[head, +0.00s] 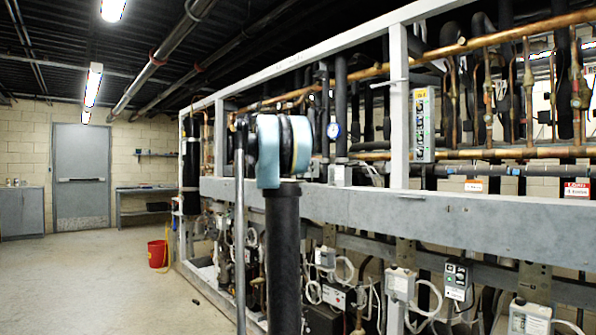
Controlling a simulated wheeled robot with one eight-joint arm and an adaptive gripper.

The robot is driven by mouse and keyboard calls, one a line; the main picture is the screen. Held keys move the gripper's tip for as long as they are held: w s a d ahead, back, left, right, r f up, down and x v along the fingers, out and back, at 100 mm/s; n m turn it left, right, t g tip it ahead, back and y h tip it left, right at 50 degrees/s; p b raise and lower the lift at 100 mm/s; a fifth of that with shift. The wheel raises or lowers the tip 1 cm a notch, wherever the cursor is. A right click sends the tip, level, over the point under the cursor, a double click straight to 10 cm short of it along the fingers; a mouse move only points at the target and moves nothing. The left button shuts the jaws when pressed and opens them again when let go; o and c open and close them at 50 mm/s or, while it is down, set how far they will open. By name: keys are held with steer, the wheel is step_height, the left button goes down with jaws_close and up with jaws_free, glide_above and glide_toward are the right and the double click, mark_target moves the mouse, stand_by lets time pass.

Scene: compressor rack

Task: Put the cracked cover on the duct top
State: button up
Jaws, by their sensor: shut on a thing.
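Only the head view is given. My gripper is not in view, so its jaws and anything in them are hidden. Part of what looks like my own arm, with light blue and black parts, stands in the middle of the view and covers some of the rack. I cannot pick out a cracked cover. I cannot tell which part, if any, is the duct top.
The rack's grey steel frame (460,218) runs along the right side, with copper pipes, valves and control boxes. A red bucket (157,254) stands on the floor beside its far end. A grey door (81,178) and cabinet (22,212) are at the back. The left floor (90,290) is clear.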

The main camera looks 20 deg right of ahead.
steer(key=x, duration=0.4)
steer(key=f+x, duration=0.1)
steer(key=x, duration=0.1)
steer(key=shift+w+d, duration=0.1)
steer(key=shift+d, duration=0.3)
steer(key=shift+w+d+f, duration=0.1)
steer(key=shift+d+f, duration=0.05)
steer(key=shift+f, duration=1.15)
steer(key=o, duration=1.2)
steer(key=shift+c, duration=0.2)
